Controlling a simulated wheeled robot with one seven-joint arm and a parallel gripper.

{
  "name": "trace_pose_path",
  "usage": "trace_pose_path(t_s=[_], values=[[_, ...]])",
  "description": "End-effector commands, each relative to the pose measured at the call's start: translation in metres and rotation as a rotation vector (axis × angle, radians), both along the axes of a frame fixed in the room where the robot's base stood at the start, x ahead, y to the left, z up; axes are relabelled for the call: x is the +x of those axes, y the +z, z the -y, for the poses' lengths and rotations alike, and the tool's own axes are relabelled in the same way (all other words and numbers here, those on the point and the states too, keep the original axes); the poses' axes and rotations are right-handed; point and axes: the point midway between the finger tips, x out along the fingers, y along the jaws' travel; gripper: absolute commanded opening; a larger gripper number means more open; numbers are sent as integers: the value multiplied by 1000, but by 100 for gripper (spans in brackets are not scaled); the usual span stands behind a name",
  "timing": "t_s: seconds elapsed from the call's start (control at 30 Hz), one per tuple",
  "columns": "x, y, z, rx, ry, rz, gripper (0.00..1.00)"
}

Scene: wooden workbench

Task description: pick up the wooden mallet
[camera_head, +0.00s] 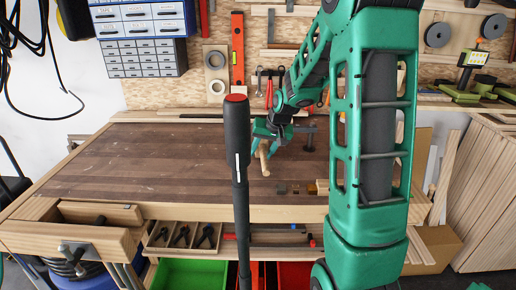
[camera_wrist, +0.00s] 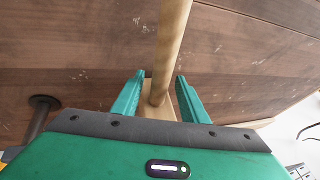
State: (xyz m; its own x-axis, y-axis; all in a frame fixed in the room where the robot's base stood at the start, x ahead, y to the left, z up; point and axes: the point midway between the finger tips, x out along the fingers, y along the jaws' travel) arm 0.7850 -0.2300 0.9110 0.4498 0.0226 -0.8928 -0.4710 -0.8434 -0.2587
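The wooden mallet (camera_wrist: 171,42) shows in the wrist view as a pale round handle running from the top edge down between my fingers to a wider wooden part low in the gap. My gripper (camera_wrist: 160,76) is open around it, with a finger on each side and visible gaps to the wood. In the head view the mallet (camera_head: 264,160) is a small pale shape over the bench, beside and partly hidden by my gripper (camera_head: 262,140). I cannot tell there whether it touches the bench.
The workbench (camera_head: 130,160) is bare on its left side. A dark metal post (camera_head: 309,138) stands right of my gripper; it also shows in the wrist view (camera_wrist: 38,115). Small blocks (camera_head: 282,188) lie near the front edge. Tools hang on the back wall.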

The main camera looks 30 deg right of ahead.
Motion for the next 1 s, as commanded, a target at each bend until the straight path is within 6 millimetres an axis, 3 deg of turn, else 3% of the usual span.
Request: trace_pose_path(t_s=[0.03,0.17,0.57,0.8,1.0], values=[[0,0,0,0,0,0,30],[0,0,0,0,0,0,0],[1,7,0,-2,0,5,0],[1,47,-1,-3,1,7,0],[-24,70,-38,-2,4,6,0]])
